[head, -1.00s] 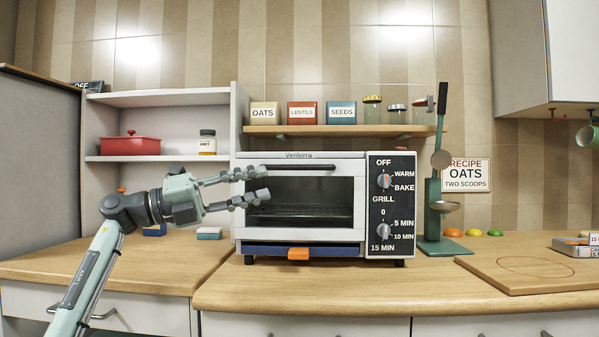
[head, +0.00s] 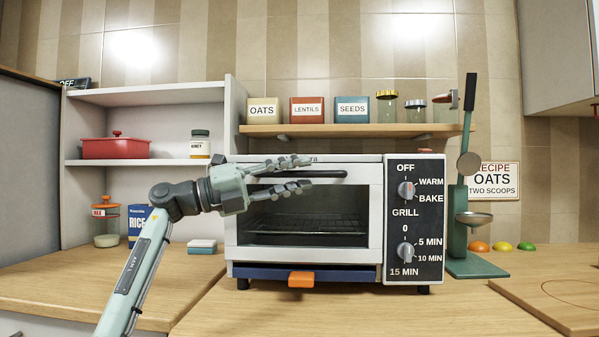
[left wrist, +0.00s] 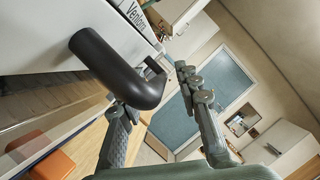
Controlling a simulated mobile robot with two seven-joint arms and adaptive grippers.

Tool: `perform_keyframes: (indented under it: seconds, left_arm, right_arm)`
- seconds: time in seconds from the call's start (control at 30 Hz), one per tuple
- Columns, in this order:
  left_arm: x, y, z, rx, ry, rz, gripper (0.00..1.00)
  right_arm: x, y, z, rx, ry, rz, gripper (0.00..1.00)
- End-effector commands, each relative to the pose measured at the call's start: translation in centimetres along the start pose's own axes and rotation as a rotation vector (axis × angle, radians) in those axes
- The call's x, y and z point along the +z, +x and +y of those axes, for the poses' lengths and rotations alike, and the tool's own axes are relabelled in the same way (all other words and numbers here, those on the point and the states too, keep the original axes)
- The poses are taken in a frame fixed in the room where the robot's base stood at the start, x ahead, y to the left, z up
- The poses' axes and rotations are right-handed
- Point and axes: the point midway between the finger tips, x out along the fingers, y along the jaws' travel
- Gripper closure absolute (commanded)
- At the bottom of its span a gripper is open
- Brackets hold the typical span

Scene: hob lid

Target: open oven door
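The white toaster oven (head: 375,215) stands on the counter, its glass door (head: 305,222) closed. The black bar handle (head: 330,174) runs along the door's top and shows large in the left wrist view (left wrist: 125,75). My left gripper (head: 312,172) is open in front of the door's upper left part. Its fingers lie one above the other, at about handle height, and cover the handle's left part. In the wrist view the handle's near end appears between the two fingers; contact cannot be told. My right gripper is not in view.
The control panel with two knobs (head: 405,190) is at the oven's right. An orange tab (head: 301,279) sticks out below the door. A green stand (head: 458,225) is close on the right. Tins and jars line the shelf (head: 350,130) above. The counter in front (head: 330,312) is clear.

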Motion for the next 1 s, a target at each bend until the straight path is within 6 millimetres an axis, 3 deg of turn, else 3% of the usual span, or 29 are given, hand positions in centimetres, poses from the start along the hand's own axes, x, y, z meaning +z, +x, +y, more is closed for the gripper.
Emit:
perform_keyframes:
  seconds: [0.37,0.63,1.0]
  left_arm:
    - [0.01,0.86,0.06,0.001,0.0,-0.001,0.67]
    - [0.01,0.83,0.04,0.001,0.0,-0.001,0.99]
    - [0.0,0.81,0.07,0.001,0.0,-0.001,1.0]
  right_arm:
    - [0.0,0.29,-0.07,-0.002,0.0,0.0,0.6]
    - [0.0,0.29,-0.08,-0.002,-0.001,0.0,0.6]
    - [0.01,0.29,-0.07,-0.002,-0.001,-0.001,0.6]
